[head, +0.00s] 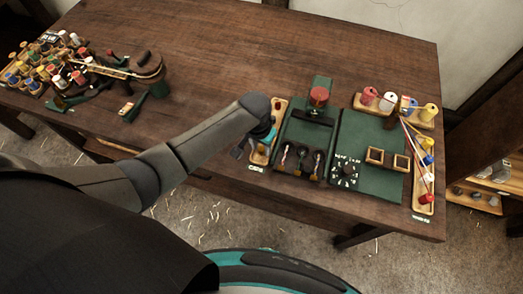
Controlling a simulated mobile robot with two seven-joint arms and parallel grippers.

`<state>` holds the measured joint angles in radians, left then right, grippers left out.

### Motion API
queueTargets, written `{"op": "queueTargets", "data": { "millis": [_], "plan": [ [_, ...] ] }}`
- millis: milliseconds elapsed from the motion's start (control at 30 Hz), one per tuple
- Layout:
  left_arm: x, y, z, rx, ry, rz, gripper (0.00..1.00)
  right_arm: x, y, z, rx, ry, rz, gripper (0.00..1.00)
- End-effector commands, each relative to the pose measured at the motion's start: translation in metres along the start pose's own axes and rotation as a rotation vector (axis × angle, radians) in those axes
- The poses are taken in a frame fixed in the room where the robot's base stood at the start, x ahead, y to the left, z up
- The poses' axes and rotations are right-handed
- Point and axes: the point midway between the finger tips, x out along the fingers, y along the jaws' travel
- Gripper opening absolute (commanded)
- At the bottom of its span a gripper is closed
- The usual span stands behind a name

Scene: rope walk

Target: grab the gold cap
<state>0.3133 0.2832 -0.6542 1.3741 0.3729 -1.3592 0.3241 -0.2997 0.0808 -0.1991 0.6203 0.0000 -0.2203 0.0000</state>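A narrow wooden tray (279,104) with a pale label at its front end lies on the table, left of the dark green mats. My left arm reaches over it from the left. My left gripper (256,147) points down at the tray's front half and covers much of what lies there. Its fingers are small and partly hidden, so I cannot tell whether they are open or shut, or hold anything. I cannot make out a gold cap for sure; small light-coloured bits show in the tray beside the gripper. My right gripper is not in view.
Green mats (367,135) hold a red-topped spool (318,97), several dark-based tools (301,160) and two square wooden frames (375,156). Coloured spools (388,101) and a right-hand tray (424,195) stand beyond. Clutter (85,75) fills the table's left end. The table's middle (205,75) is clear.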

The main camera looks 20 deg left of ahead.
Motion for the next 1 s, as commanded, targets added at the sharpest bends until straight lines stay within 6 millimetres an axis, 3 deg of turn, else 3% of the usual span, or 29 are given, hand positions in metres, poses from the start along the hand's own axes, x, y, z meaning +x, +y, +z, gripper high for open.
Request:
{"op": "queueTargets", "data": {
  "millis": [233, 600, 1000],
  "plan": [
    [0.0011, 0.0002, -0.0005, 0.001, 0.001, 0.0, 0.39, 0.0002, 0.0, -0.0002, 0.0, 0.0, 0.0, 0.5],
    [0.001, 0.0001, -0.0004, 0.001, 0.001, 0.0, 0.0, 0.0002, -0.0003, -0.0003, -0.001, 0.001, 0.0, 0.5],
    [0.001, 0.0001, -0.0003, 0.001, 0.001, 0.0, 0.0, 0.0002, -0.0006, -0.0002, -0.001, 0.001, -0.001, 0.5]
  ]
}}
